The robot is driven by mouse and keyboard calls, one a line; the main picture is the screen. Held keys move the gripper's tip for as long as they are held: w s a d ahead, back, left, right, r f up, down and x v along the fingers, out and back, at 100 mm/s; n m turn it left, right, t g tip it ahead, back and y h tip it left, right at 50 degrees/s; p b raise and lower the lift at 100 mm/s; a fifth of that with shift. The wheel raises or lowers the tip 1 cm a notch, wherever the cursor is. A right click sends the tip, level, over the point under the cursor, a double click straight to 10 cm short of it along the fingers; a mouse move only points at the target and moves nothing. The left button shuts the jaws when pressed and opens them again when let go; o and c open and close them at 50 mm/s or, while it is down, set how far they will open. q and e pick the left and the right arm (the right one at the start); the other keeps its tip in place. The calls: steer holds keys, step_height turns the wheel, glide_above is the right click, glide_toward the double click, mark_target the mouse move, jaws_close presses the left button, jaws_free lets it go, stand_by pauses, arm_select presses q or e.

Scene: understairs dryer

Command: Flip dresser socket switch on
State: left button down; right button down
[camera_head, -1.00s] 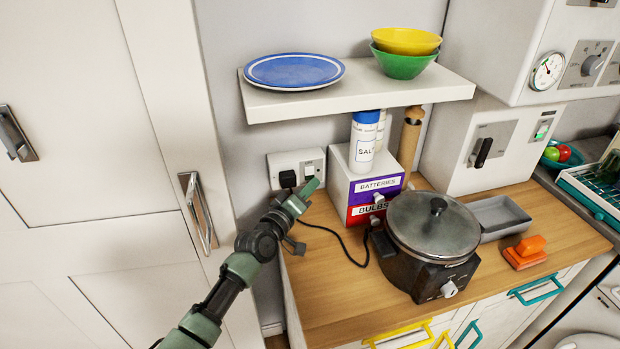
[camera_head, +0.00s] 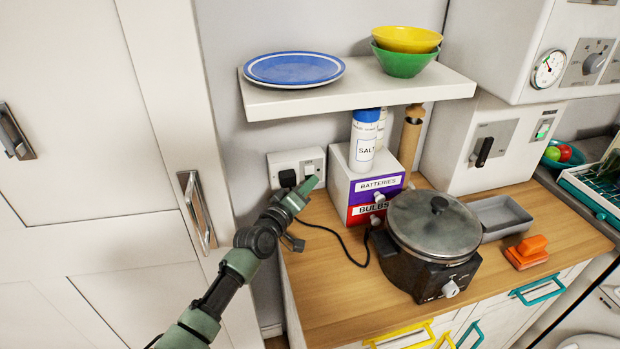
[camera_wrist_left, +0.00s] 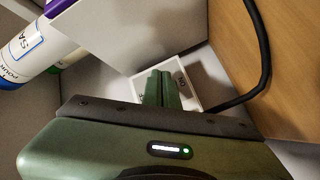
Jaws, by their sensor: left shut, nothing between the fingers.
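The white wall socket (camera_head: 283,161) is on the wall above the wooden dresser top (camera_head: 335,285). A black plug (camera_head: 288,178) sits in its left part and a small white switch (camera_head: 309,170) is on its right part. My left gripper (camera_head: 312,184) is shut and empty, its fingertips at the socket's lower right, just below the switch. In the left wrist view the shut fingers (camera_wrist_left: 163,88) point at the socket plate (camera_wrist_left: 195,88) and hide part of it. I cannot tell whether they touch it. My right gripper is out of view.
A slow cooker (camera_head: 432,240) with a black cable (camera_head: 345,245) stands on the dresser. A drawer box (camera_head: 350,187) with a salt container (camera_head: 363,143) stands right of the socket. A shelf (camera_head: 355,98) overhangs. A tall door handle (camera_head: 198,210) is at left.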

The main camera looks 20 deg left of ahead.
arm_select(q)
steer(key=shift+w+a, duration=0.15)
steer(key=shift+w, duration=0.05)
stand_by(0.3)
steer(key=shift+s+d+r+p, duration=0.1)
steer(key=shift+s+d+p, duration=0.2)
steer(key=shift+s+p, duration=0.15)
steer(key=shift+s+d, duration=0.15)
steer(key=shift+s, duration=0.1)
steer(key=shift+s+d+p, duration=0.1)
steer(key=shift+d+p, duration=0.05)
steer(key=shift+p, duration=0.25)
steer(key=s+p, duration=0.1)
steer(key=s+d+p, duration=0.2)
steer(key=s, duration=0.1)
steer(key=shift+d+r, duration=0.25)
